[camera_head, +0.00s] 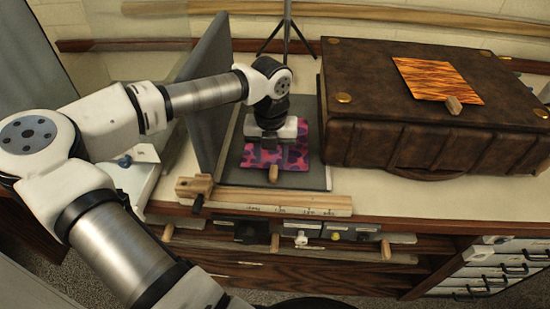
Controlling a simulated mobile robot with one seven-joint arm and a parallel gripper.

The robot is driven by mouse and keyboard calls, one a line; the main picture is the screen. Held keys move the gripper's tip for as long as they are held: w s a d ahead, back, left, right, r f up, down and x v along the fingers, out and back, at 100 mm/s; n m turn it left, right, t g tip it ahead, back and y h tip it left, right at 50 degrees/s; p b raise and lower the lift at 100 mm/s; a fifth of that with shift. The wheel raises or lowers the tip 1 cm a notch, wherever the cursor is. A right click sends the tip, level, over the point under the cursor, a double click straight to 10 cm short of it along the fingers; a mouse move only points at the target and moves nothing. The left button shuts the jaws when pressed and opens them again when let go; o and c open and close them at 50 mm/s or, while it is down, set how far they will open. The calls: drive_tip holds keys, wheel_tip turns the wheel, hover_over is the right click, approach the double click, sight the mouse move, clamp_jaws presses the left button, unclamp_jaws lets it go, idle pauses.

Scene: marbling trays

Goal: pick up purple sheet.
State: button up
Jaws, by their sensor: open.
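The purple sheet (259,159) has a pink and purple blotched pattern. It lies on a flat grey tray or board (240,180) on the bench. A small wooden tab (273,174) stands at its front edge. My gripper (272,143) is over the back part of the sheet, pointing down, and hides some of it. It is open; its fingertips are hard to make out, and I cannot tell whether they touch the sheet.
A brown leather case (400,140) stands close on the right, with an orange striped sheet (437,80) on top. A tall grey panel (207,95) rises on the left. A wooden ruler bar (270,203) lies along the front edge. A black tripod (287,30) stands behind.

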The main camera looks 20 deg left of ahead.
sight(273, 172)
drive_tip(key=shift+d+f+p, duration=0.2)
drive_tip(key=shift+f+p, duration=0.75)
drive_tip(key=shift+f, duration=1.7)
clamp_jaws()
